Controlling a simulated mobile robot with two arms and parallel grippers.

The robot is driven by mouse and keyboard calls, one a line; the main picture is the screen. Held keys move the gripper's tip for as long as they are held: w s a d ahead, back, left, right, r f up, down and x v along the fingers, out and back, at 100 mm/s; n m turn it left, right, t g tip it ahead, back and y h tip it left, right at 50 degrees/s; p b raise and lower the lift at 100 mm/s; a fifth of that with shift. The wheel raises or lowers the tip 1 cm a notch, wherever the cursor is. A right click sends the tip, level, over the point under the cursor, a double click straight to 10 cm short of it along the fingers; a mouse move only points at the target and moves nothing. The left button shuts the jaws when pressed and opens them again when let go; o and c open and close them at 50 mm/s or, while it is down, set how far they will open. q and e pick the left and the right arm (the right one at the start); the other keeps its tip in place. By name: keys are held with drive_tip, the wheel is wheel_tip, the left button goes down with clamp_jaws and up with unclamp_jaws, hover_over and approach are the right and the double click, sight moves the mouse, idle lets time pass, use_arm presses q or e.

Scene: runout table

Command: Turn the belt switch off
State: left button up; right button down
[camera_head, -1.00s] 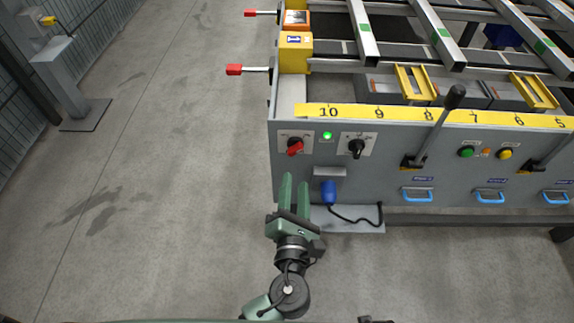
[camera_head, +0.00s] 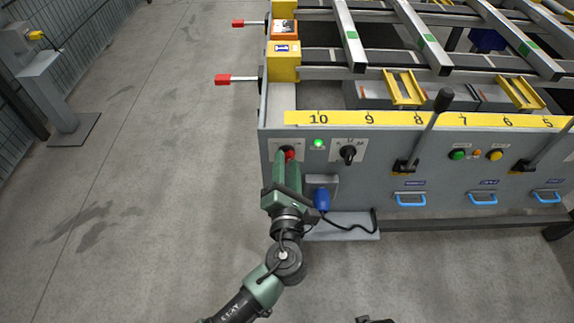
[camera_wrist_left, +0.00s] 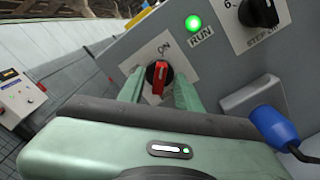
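The belt switch is a red rotary handle (camera_head: 289,154) on a pale plate at the left of the grey panel. In the left wrist view the red handle (camera_wrist_left: 158,79) sits on a black base, with "ON" printed above it. My left gripper (camera_head: 287,166) is at the switch, its green fingers pointing at the panel. In the wrist view the gripper's fingers (camera_wrist_left: 159,92) are apart, one on each side of the handle; I cannot tell whether they touch it. The green "RUN" lamp (camera_head: 318,144) is lit.
A black selector switch (camera_head: 348,153) is right of the lamp. A blue plug (camera_head: 321,198) with a black cable is below, close to my left gripper. A black-knobbed lever (camera_head: 428,130) stands further right.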

use_arm(q)
clamp_jaws()
